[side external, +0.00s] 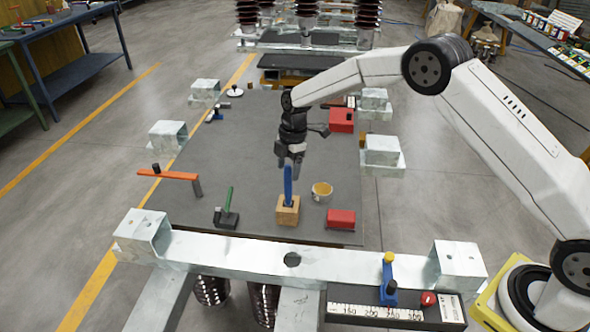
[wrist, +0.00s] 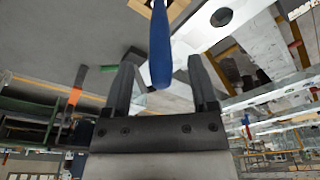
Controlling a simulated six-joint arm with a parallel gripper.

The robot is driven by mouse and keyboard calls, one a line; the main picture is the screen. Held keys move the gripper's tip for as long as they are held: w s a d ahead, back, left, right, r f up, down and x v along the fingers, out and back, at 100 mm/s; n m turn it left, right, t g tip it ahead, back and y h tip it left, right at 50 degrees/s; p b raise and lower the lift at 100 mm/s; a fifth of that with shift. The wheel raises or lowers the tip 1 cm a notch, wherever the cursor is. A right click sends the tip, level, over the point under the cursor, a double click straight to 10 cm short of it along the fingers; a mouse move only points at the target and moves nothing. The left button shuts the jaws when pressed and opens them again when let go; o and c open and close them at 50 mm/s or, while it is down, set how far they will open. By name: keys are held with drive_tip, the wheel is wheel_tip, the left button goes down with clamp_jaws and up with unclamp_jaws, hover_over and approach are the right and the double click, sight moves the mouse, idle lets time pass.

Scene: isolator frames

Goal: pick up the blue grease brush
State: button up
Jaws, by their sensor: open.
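The blue grease brush (side external: 288,186) stands upright in a small wooden block (side external: 288,213) on the dark grey mat. In the wrist view its blue handle (wrist: 160,45) hangs down from the top of the picture, with its rounded end between the fingers. My gripper (side external: 291,163) is just above the brush in the side view, pointing down. In the wrist view my gripper (wrist: 163,80) is open, with a finger on each side of the handle end and gaps visible. The brush's lower end is hidden in the block.
A green-handled brush in a dark block (side external: 226,217) stands left of the wooden block. A yellow cup (side external: 322,191) and a red box (side external: 341,219) are to the right. An orange bar (side external: 170,174) is at left. A metal beam (side external: 240,255) crosses the front.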

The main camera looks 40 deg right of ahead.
sight(288, 192)
drive_tip(key=shift+a+f, duration=0.15)
drive_tip(key=shift+f, duration=0.75)
drive_tip(key=shift+a+f, duration=0.1)
drive_tip(key=shift+f, duration=0.8)
clamp_jaws()
